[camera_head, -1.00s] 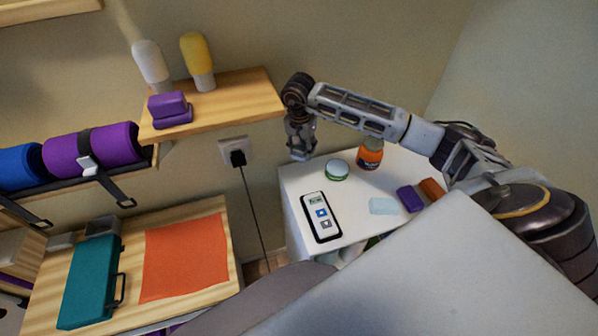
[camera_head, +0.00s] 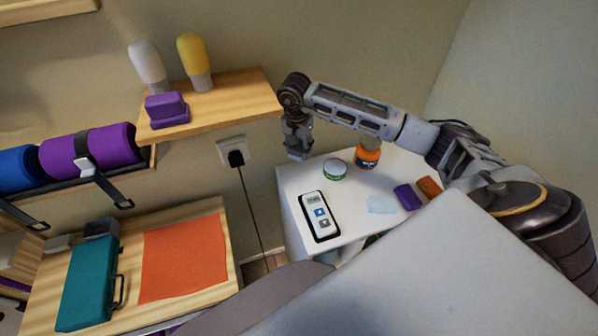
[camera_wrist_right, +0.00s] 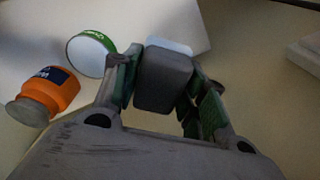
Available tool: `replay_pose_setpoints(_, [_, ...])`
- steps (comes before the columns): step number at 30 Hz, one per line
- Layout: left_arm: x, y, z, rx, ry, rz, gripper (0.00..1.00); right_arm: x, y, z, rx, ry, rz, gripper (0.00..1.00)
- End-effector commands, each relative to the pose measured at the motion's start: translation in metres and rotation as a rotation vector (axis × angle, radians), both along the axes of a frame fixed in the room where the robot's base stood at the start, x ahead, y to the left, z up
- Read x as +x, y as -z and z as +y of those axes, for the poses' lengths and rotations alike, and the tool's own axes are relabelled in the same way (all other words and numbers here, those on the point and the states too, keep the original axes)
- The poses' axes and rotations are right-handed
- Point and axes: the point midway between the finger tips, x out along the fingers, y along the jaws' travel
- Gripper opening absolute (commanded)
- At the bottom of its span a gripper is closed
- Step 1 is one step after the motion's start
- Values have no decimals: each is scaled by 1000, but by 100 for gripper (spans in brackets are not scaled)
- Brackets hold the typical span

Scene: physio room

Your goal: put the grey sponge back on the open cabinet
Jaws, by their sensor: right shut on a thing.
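My right gripper (camera_head: 297,150) hangs down at the back left edge of the white table. In the right wrist view it (camera_wrist_right: 160,95) is shut on a dark grey block, the grey sponge (camera_wrist_right: 163,82), held between its green-padded fingers. In the head view I cannot make out the sponge clearly. A wooden-topped unit (camera_head: 165,216) stands at the lower left; I cannot tell whether it is the open cabinet. My left gripper is not in view.
The white table (camera_head: 290,188) holds a green-labelled tub (camera_head: 335,169), an orange jar (camera_head: 367,156), a black-and-white device (camera_head: 320,216) and small coloured blocks. A wall shelf (camera_head: 235,99) holds a purple block (camera_head: 167,110) and two bottles. A teal case (camera_head: 87,285) and orange cloth (camera_head: 183,258) lie lower left.

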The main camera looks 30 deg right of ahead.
Motion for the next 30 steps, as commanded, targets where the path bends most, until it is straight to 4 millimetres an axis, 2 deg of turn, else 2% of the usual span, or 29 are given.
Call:
replay_pose_setpoints(5, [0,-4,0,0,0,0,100,-1,14,1,1,-1,3,23])
replay_pose_setpoints(15, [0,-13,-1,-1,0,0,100,0,56,0,1,0,2,23])
replay_pose_setpoints(30, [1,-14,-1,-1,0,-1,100,0,64,0,0,0,1,23])
